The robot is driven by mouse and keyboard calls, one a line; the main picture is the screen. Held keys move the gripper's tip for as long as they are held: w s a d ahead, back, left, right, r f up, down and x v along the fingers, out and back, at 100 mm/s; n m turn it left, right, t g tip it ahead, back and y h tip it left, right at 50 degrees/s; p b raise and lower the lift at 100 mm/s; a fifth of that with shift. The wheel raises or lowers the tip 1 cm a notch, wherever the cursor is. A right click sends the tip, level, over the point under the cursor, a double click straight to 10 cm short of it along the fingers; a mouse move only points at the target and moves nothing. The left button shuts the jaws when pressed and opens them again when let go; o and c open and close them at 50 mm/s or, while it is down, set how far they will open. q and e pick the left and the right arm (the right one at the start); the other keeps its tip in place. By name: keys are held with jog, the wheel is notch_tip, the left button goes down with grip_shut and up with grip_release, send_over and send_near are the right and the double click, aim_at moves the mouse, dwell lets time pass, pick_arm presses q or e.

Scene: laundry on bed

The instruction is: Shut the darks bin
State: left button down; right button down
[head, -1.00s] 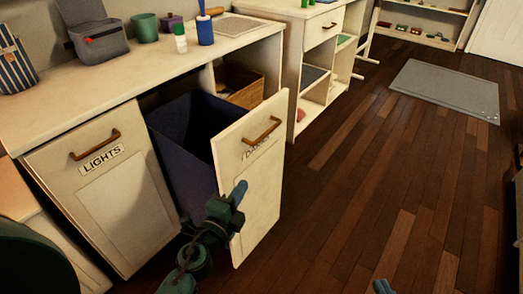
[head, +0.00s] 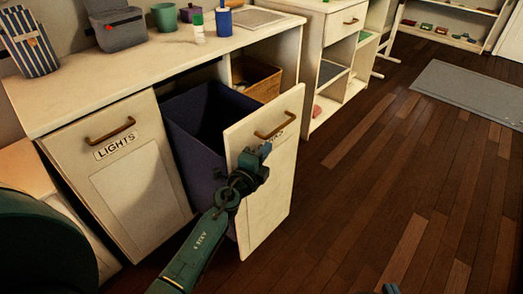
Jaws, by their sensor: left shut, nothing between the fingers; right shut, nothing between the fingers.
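The darks bin is a dark blue tub (head: 203,165) behind a cream front panel (head: 268,205) with a brown bar handle (head: 275,126). It stands pulled out from the cabinet, with its open top showing. My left gripper (head: 265,152) is shut and empty, at the outer face of the panel just below the handle. It partly covers the label; whether it touches the panel I cannot tell. My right gripper (head: 391,288) shows only as a small blue tip at the bottom edge, over the floor.
The lights bin front (head: 125,185) is flush with the cabinet, left of the darks bin. The countertop (head: 110,103) holds a grey bag (head: 118,28), a green cup (head: 164,17) and bottles. The wooden floor at right is clear up to a grey mat (head: 470,90).

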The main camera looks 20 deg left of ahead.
pick_arm(q)
jog(key=shift+w+a, duration=0.2)
jog(key=shift+a, duration=0.35)
pick_arm(e)
jog(key=shift+w+a, duration=0.1)
jog(key=shift+w, duration=0.1)
